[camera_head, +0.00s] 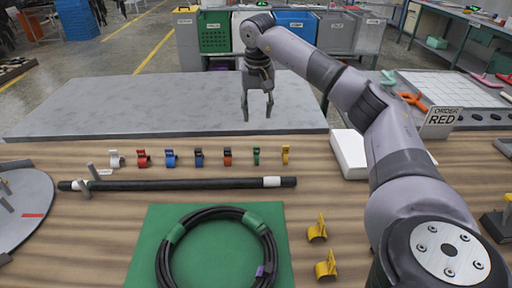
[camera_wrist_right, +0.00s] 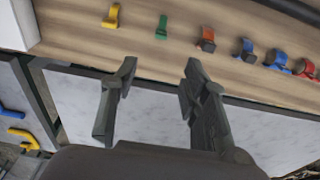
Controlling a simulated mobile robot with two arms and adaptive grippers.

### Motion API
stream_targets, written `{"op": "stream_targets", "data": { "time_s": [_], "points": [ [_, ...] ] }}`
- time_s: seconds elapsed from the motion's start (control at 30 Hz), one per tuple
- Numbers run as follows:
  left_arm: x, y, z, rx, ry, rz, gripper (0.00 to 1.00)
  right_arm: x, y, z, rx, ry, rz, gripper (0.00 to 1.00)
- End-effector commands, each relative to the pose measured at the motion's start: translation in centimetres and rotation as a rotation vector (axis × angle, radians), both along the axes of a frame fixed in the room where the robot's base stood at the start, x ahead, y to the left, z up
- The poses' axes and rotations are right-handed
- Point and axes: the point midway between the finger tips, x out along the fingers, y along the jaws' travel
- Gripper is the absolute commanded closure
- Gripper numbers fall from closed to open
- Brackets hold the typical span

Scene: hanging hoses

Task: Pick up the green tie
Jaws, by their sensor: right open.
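The green tie (camera_head: 256,156) stands in a row of small coloured ties on the wooden table, between an orange-and-dark one and a yellow one. It also shows in the right wrist view (camera_wrist_right: 162,27), ahead of my fingers and apart from them. My right gripper (camera_head: 258,112) is open and empty, pointing down over the grey slab behind the row. In the right wrist view its two fingers (camera_wrist_right: 155,95) are spread with nothing between them. My left gripper is not in view.
The yellow tie (camera_head: 285,154) and the orange-and-dark tie (camera_head: 228,157) flank the green one. A black hose (camera_head: 210,184) lies in front of the row. A coiled hose (camera_head: 165,262) lies on a green mat (camera_head: 142,222). A white box (camera_head: 347,154) stands at the right.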

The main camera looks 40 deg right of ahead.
Motion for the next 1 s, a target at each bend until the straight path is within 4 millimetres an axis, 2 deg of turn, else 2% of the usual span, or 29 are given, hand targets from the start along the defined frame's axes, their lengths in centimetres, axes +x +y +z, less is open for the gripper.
{"op": "stream_targets", "data": {
  "time_s": [0.1,0.4,0.5,0.73,1.0],
  "points": [
    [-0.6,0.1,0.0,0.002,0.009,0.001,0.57,0.1,-0.2,-2.6,0.0,0.005,0.0,0.58],
    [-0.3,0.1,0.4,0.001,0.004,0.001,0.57,0.7,-0.7,-8.8,0.001,0.003,-0.001,0.58],
    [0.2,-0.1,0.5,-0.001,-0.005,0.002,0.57,0.9,-0.7,-10.0,0.001,0.002,-0.001,0.58],
    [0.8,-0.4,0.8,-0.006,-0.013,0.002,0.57,1.0,-0.8,-11.6,0.0,0.003,-0.001,0.58],
    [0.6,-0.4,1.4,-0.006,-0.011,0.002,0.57,1.4,-1.1,-15.4,0.001,0.003,-0.001,0.58]
  ]
}}
